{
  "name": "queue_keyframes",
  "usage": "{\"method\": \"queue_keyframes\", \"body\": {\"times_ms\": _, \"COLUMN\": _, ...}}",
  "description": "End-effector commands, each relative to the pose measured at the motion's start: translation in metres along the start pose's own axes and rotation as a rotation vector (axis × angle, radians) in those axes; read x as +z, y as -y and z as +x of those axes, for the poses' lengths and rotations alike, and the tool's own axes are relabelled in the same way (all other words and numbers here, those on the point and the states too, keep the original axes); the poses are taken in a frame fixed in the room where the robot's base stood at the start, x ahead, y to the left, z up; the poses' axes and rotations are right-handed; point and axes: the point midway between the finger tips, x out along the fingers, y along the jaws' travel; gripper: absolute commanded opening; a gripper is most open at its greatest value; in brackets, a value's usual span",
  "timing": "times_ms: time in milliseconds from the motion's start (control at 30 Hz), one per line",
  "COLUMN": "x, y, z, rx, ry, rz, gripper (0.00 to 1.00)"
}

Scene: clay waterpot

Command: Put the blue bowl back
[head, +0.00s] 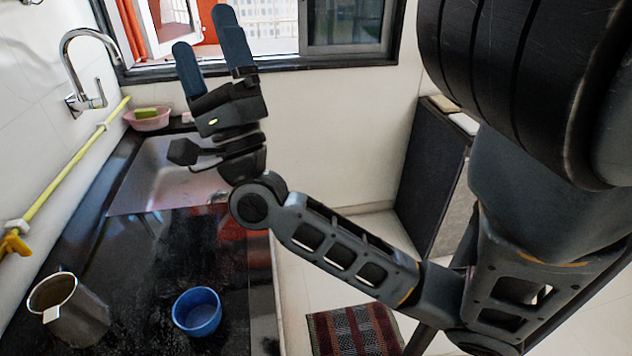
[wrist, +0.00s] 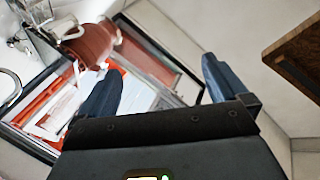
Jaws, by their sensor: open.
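The blue bowl (head: 197,311) stands upright on the black countertop (head: 140,335), near its right front edge in the head view. It looks empty. My gripper (head: 205,42) is raised in front of the window, well above and behind the bowl, with its fingers pointing up. It is open and holds nothing. The bowl is not in the wrist view.
A metal pot (head: 75,312) stands left of the bowl. A steel sink (head: 165,180), a faucet (head: 85,70) and a pink basin with a sponge (head: 148,122) lie farther back. A yellow pipe (head: 70,170) runs along the left wall. A dark cabinet (head: 432,170) stands right.

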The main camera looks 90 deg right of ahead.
Motion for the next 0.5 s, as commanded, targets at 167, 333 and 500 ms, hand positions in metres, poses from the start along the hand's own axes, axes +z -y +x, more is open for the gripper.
{"method": "queue_keyframes", "body": {"times_ms": 167, "x": 0.040, "y": -0.010, "z": -0.068, "rx": 0.195, "ry": 0.311, "rz": -0.317, "gripper": 1.00}}
{"method": "queue_keyframes", "body": {"times_ms": 333, "x": 0.063, "y": -0.008, "z": -0.149, "rx": 0.335, "ry": 0.622, "rz": -0.595, "gripper": 1.00}}
{"method": "queue_keyframes", "body": {"times_ms": 500, "x": 0.072, "y": 0.012, "z": -0.236, "rx": 0.435, "ry": 0.948, "rz": -0.834, "gripper": 1.00}}
